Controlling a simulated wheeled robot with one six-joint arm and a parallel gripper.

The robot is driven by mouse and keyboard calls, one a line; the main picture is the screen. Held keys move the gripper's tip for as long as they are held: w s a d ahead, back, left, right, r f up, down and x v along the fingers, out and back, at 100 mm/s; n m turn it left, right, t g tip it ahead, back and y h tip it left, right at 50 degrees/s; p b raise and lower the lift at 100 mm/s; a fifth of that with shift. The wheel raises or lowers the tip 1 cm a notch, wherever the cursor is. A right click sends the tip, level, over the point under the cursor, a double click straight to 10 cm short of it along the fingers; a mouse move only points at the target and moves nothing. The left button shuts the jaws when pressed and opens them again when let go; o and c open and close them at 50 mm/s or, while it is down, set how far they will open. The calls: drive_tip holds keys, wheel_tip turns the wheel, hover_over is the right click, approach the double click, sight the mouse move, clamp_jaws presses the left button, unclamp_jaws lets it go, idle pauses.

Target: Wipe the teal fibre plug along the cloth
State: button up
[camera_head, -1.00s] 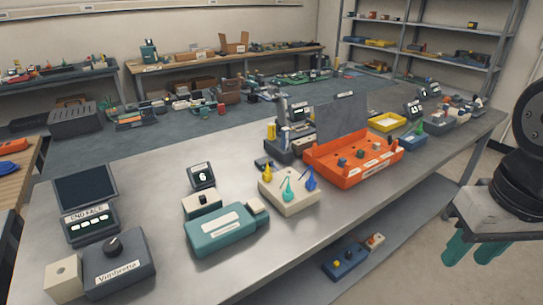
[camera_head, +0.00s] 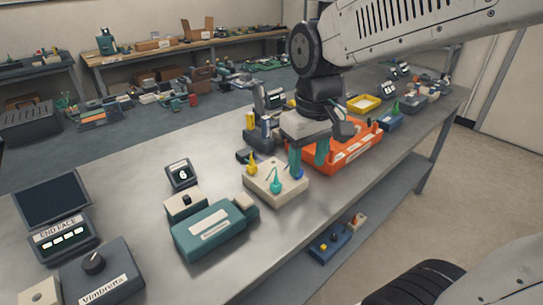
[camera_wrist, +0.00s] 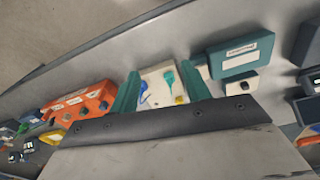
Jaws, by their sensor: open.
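The teal fibre plug (camera_head: 276,188) stands in a cream block (camera_head: 262,190), between a yellow plug (camera_head: 252,166) and a partly hidden blue plug (camera_head: 300,174). In the wrist view the teal plug (camera_wrist: 169,78) shows between the fingers. My gripper (camera_head: 308,169) is open and empty, with its teal fingers over the right back of the block; it also shows in the wrist view (camera_wrist: 158,70). A teal case (camera_head: 213,233) with a pale strip on top and a cream piece at its end lies left of the block. I cannot tell which part is the cloth.
An orange tray (camera_head: 350,160) stands right behind my gripper. A small display reading 6 (camera_head: 180,173) and a cream button box (camera_head: 186,204) stand behind the teal case. A grey knob box (camera_head: 97,271) is at front left. The bench is bare along its left back.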

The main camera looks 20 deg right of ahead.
drive_tip(key=n, duration=0.2)
hover_over(276, 183)
drive_tip(key=shift+g, duration=0.3)
drive_tip(key=f, duration=0.5)
drive_tip(key=shift+s+f, duration=0.2)
drive_tip(key=shift+f, duration=0.15)
drive_tip(key=shift+w+f, duration=0.15)
drive_tip(key=shift+f, duration=3.8)
clamp_jaws()
drive_tip(key=c, duration=0.8)
unclamp_jaws()
clamp_jaws()
drive_tip(key=shift+r, duration=0.65)
